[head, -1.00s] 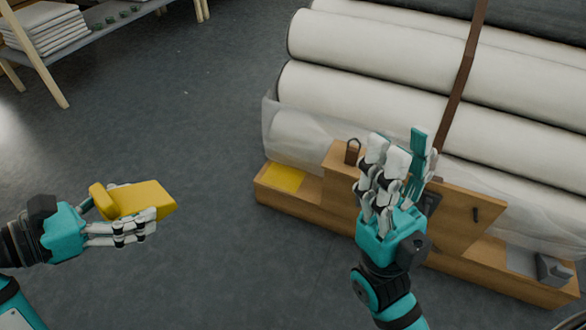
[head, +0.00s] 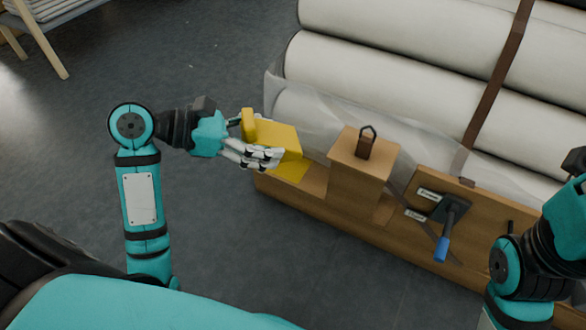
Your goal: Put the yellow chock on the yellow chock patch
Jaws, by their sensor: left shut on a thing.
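The yellow chock (head: 275,138) is in my left gripper (head: 255,150), whose fingers are shut on it. The chock is held close to the left end of the wooden base, over or just beside the yellow chock patch (head: 290,169). The patch is a flat yellow rectangle on the base's low ledge, partly hidden by the chock and fingers. I cannot tell whether the chock touches it. My right arm (head: 530,260) comes in at the right edge; its gripper is mostly out of frame, so its state does not show.
A wooden block (head: 358,185) with a dark loop stands right of the patch. A wooden panel (head: 480,225) holds a blue-handled lever (head: 442,247). White rolls (head: 400,90) under clear film lie behind, with a brown strap (head: 500,70).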

